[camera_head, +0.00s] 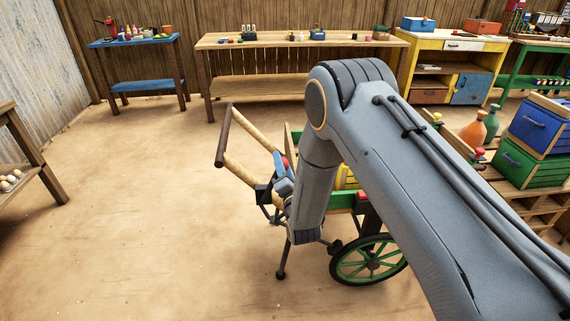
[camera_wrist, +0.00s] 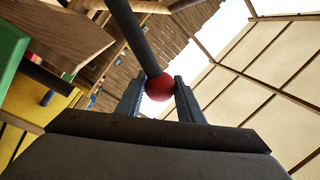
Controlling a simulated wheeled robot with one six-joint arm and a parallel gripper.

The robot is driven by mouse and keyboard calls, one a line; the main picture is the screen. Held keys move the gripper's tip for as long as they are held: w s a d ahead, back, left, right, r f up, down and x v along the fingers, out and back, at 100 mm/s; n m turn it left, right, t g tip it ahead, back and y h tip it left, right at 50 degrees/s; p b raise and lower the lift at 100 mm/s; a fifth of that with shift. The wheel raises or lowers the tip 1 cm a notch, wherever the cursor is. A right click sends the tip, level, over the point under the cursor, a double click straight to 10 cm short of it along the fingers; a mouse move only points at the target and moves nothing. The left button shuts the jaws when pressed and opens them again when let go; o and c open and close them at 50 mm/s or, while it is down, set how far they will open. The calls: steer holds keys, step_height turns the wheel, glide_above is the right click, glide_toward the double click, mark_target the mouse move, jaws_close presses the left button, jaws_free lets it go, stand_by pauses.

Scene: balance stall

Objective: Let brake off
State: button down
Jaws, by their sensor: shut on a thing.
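The brake lever (camera_wrist: 133,33) is a dark bar with a red ball knob (camera_wrist: 159,88) at its end. In the wrist view my gripper (camera_wrist: 160,98) has one finger on each side of the knob and is shut on it. The handcart has a green side (camera_head: 341,201), a green spoked wheel (camera_head: 372,262) and a wooden push handle (camera_head: 226,135). In the head view, a red spot (camera_head: 285,162) shows beside my wrist at the handle end of the cart. My arm hides much of the cart and most of the lever there.
A blue table (camera_head: 133,41) and a long wooden bench (camera_head: 295,41) stand at the back. A yellow cabinet (camera_head: 446,42) and stacked crates (camera_head: 535,130) are on the right. A shelf with pale round things (camera_head: 10,180) is at far left. The sandy floor left of the cart is clear.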

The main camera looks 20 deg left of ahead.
steer(key=shift+d+f, duration=0.1)
steer(key=c, duration=1.2)
jaws_free()
steer(key=shift+d, duration=0.1)
steer(key=b+v, duration=0.1)
steer(key=v, duration=0.6)
steer(key=shift+s+d, duration=0.15)
steer(key=shift+s, duration=0.15)
